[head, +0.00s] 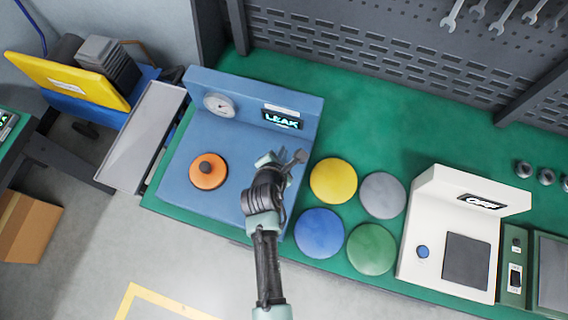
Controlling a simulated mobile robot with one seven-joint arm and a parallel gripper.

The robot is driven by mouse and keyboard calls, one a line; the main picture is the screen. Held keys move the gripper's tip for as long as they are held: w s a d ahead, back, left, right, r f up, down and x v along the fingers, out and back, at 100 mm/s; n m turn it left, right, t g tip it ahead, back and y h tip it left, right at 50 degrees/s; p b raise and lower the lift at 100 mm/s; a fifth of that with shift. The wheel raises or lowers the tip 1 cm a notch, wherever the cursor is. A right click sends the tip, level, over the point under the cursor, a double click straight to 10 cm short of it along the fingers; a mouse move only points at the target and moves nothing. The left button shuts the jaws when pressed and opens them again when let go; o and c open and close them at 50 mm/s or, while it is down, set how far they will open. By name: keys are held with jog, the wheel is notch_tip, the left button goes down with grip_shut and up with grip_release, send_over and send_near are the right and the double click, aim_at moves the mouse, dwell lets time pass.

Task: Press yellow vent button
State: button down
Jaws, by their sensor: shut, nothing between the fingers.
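A large round yellow button (333,180) lies flat on the green bench, right of the blue tester. My gripper (296,158) is shut and empty, over the right part of the blue tester (235,150), just left of the yellow button and apart from it in the picture. Its height above the surface is hard to tell. The tester has a dial gauge (219,105), a display (282,119) reading LEAK, and an orange disc (208,171) with a dark knob on top.
Grey (382,195), blue (319,233) and green (371,249) round buttons sit close around the yellow one. A white device (425,215) with an OFF display stands to their right. A pegboard (360,45) with wrenches rises behind. The green bench (370,110) behind the buttons is bare.

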jog(key=shift+f, duration=0.1)
notch_tip(320, 180, down, 7)
jog(key=b, duration=0.7)
jog(key=shift+f, duration=0.15)
jog(key=shift+w+f+b, duration=0.1)
jog(key=shift+f+b, duration=0.55)
dwell(1.1)
jog(key=shift+f, duration=0.4)
jog(key=shift+f+b, duration=0.4)
dwell(0.7)
jog(key=shift+r, duration=0.15)
jog(key=shift+r+p, duration=0.65)
jog(key=shift+p, duration=0.3)
